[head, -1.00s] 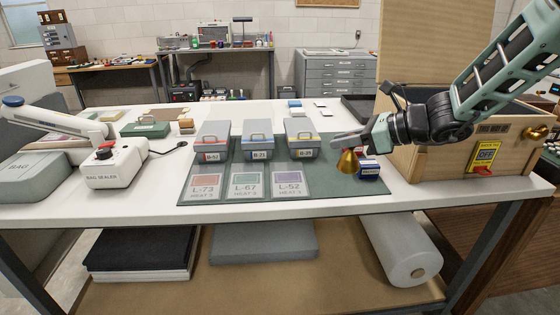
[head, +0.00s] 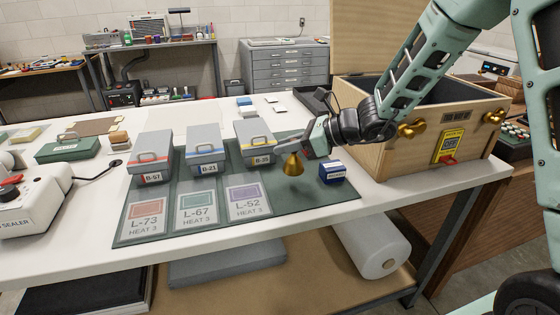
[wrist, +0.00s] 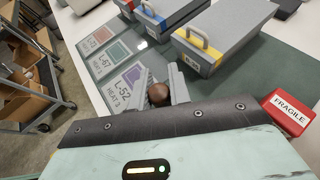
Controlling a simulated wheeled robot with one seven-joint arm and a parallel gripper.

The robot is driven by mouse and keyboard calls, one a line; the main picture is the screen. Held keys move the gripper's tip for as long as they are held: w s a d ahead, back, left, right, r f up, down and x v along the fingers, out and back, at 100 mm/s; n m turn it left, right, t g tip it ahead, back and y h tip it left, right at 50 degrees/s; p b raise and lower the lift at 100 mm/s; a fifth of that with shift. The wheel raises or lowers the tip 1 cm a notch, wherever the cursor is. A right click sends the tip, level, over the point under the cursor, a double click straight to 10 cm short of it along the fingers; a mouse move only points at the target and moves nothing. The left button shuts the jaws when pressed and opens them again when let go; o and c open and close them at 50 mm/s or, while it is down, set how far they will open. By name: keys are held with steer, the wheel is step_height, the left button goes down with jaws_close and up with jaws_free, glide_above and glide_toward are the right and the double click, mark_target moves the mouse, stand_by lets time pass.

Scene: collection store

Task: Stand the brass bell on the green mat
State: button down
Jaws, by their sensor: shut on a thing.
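The brass bell (head: 292,165) hangs mouth down from my gripper (head: 292,147) in the head view, over the right part of the green mat (head: 318,193). My gripper is shut on the bell's top. In the wrist view a round brown knob (wrist: 158,94) sits between the two fingers (wrist: 160,84); the bell's body is hidden below it. I cannot tell whether the bell's rim touches the mat. The mat also shows in the wrist view (wrist: 240,92).
Three grey lidded boxes (head: 204,139) stand along the mat's back, with cards L-73, L-67 and L-52 (head: 247,198) in front. A small blue box (head: 332,172) stands close right of the bell. A wooden crate (head: 400,150) is further right. A red FRAGILE block (wrist: 289,112) is at the wrist view's right.

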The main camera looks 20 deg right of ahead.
mark_target(287, 161)
steer(key=shift+f, duration=2.05)
steer(key=shift+f+b, duration=0.2)
steer(key=shift+b, duration=0.1)
steer(key=c, duration=1.3)
jaws_free()
steer(key=shift+r, duration=0.1)
